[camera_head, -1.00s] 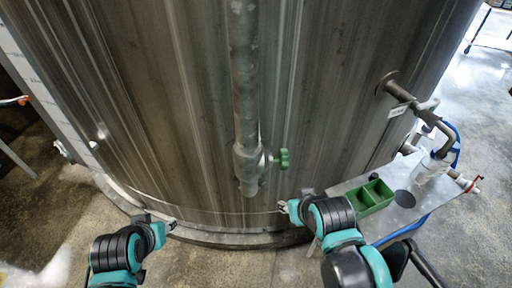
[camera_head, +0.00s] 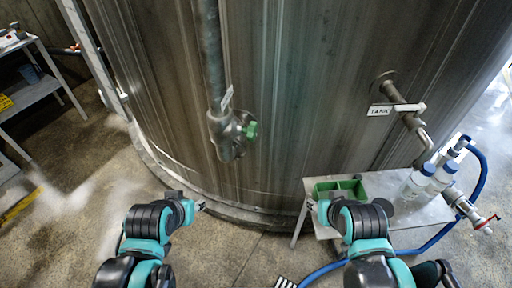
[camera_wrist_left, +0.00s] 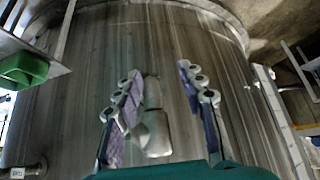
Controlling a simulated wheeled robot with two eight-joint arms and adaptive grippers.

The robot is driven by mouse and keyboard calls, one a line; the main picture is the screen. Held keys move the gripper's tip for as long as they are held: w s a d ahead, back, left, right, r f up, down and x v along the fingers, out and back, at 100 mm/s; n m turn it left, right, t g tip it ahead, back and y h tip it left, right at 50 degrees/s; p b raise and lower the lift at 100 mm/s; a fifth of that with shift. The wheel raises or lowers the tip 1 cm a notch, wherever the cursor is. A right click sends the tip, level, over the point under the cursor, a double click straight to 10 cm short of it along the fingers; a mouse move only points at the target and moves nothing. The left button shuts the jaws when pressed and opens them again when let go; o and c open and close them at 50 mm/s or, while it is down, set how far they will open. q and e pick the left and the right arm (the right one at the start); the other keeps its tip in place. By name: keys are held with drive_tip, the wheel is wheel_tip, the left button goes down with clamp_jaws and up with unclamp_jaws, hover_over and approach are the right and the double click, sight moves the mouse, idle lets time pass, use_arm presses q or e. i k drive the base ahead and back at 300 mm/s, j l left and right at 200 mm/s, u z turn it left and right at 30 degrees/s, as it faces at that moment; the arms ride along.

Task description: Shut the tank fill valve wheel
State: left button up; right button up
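The green valve wheel (camera_head: 250,131) is on the right side of a grey valve body (camera_head: 227,128) on a vertical pipe against the tank. My left gripper (camera_head: 203,206) is below and left of the wheel, apart from it. In the left wrist view its two fingers (camera_wrist_left: 160,88) are spread, with no object gripped. The grey valve body also shows in the left wrist view (camera_wrist_left: 154,134), beyond the fingers; the green wheel cannot be made out there. My right gripper (camera_head: 311,205) is below and right of the wheel, in front of the side table; its fingers are too small to read.
A metal side table (camera_head: 405,222) at the right holds a green divided bin (camera_head: 340,186) and white bottles (camera_head: 420,181). A labelled pipe (camera_head: 408,115) juts from the tank above it. A blue hose (camera_head: 436,238) runs below. A shelf (camera_head: 38,88) stands far left.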

sight(251, 131)
drive_tip(key=k+l, duration=0.1)
drive_tip(key=l, duration=0.25)
drive_tip(key=l+u, duration=0.15)
drive_tip(key=l, duration=0.2)
drive_tip(key=k+l, duration=0.15)
drive_tip(key=l, duration=0.2)
drive_tip(key=k+l+u, duration=0.1)
drive_tip(key=l, duration=0.25)
